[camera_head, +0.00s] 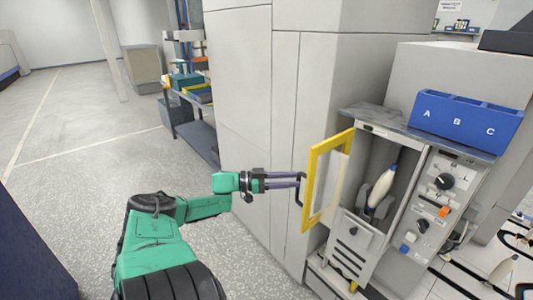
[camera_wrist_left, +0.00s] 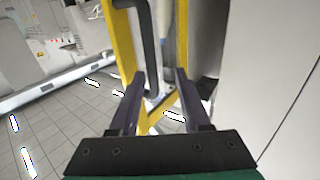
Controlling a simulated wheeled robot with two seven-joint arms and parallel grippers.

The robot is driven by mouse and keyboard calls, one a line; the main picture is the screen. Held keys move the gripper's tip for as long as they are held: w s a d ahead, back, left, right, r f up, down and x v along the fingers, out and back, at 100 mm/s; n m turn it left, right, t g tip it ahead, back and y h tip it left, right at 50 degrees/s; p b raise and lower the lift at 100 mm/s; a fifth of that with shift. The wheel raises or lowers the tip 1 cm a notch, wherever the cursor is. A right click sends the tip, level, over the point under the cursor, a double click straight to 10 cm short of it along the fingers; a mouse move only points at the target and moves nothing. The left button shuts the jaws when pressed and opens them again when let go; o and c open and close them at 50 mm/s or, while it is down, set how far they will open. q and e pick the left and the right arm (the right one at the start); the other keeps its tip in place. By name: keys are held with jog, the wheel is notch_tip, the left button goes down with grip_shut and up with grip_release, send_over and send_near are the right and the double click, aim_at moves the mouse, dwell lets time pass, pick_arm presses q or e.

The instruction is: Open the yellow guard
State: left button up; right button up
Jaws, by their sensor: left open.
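The yellow guard (camera_head: 310,190) is a yellow-framed door with a clear or pale panel. In the head view it stands swung out from the left side of the machine opening. A dark bar handle (camera_head: 299,190) is on its outer face. My left gripper (camera_head: 298,180) is open, its fingers pointing right at the handle. In the left wrist view the open fingers (camera_wrist_left: 158,82) have the handle (camera_wrist_left: 149,45) and the yellow frame (camera_wrist_left: 122,50) beyond and between them. I cannot tell whether they touch. My right gripper is not in view.
A blue tray marked A, B, C (camera_head: 465,122) sits on the machine top. A control panel (camera_head: 436,200) is to the right. A tall grey cabinet (camera_head: 290,110) stands close behind my left gripper. Floor at left is clear.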

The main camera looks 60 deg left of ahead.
pick_arm(q)
jog(key=v, duration=1.2)
jog(key=shift+p, duration=0.4)
